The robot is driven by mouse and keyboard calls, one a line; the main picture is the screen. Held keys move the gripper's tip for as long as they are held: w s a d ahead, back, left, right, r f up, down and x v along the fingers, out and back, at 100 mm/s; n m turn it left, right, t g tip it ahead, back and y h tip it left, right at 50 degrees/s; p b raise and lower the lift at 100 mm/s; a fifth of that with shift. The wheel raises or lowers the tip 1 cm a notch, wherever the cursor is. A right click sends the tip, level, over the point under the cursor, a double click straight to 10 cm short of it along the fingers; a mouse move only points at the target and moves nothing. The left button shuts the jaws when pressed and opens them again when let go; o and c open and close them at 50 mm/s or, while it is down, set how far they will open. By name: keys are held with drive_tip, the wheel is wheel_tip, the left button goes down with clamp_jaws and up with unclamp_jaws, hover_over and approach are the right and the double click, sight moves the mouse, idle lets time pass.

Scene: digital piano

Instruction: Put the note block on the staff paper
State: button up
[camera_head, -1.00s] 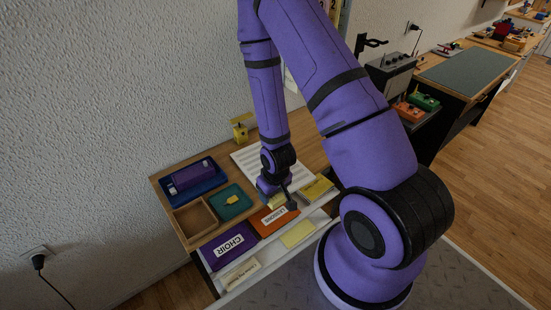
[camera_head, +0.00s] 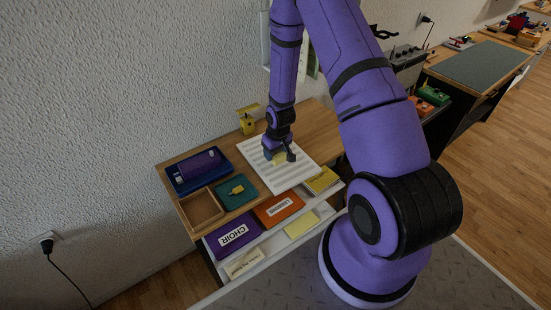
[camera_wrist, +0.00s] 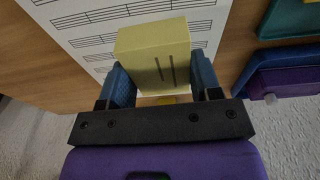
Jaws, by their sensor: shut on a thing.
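My gripper (camera_wrist: 163,92) is shut on a yellow note block (camera_wrist: 155,52) with two dark marks on its face. The block sits between the blue finger pads in the wrist view. The staff paper (camera_head: 259,170) is a white sheet with printed staves, lying on the wooden desk top. It also shows in the wrist view (camera_wrist: 85,35), beyond and to the left of the block. The block is over the paper; I cannot tell whether it touches it.
A blue tray (camera_head: 180,184) with a purple case (camera_head: 199,165), a wooden tray (camera_head: 203,208) and a teal tray (camera_head: 233,197) lie left of the paper. An open drawer (camera_head: 267,247) holds folders in front. A yellow metronome-like object (camera_head: 247,124) stands behind.

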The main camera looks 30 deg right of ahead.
sight(276, 153)
drive_tip(key=shift+f, duration=1.7)
drive_tip(key=shift+f, duration=0.1)
drive_tip(key=o, duration=0.9)
drive_tip(key=shift+o, duration=0.2)
